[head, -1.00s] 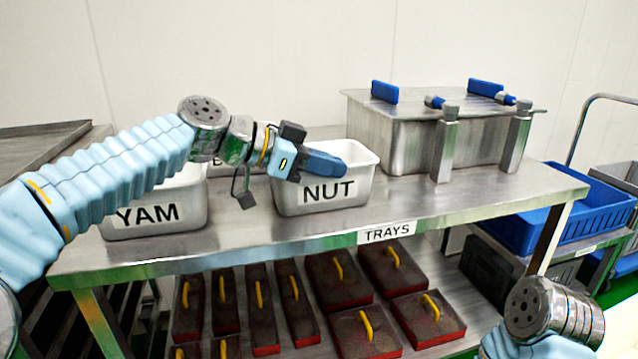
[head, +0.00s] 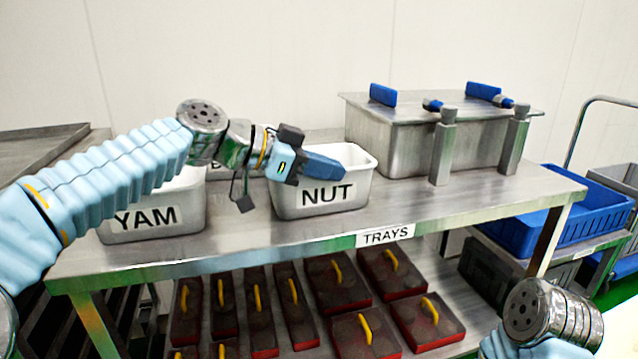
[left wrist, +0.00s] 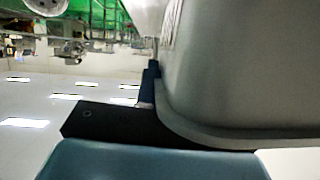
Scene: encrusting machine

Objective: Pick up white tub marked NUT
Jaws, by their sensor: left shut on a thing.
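The white tub marked NUT (head: 322,205) stands upright on the steel table, its label facing me. My left gripper (head: 322,170) reaches over the tub from the left, its blue fingers at the tub's rim. It is shut on the tub's wall. In the left wrist view the tub (left wrist: 245,75) fills the right side, close against the dark gripper body (left wrist: 150,125), with a blue finger (left wrist: 149,85) beside its wall. The other finger is hidden there. Of my right arm, only a wrist link shows at the lower right of the head view; its gripper is not seen.
A tub marked YAM (head: 150,220) stands to the left, and another tub (head: 220,170) is partly hidden behind my left arm. A steel tank (head: 400,145) stands behind on the right. Trays with yellow handles (head: 337,285) lie on the lower shelf. Table space right of NUT is clear.

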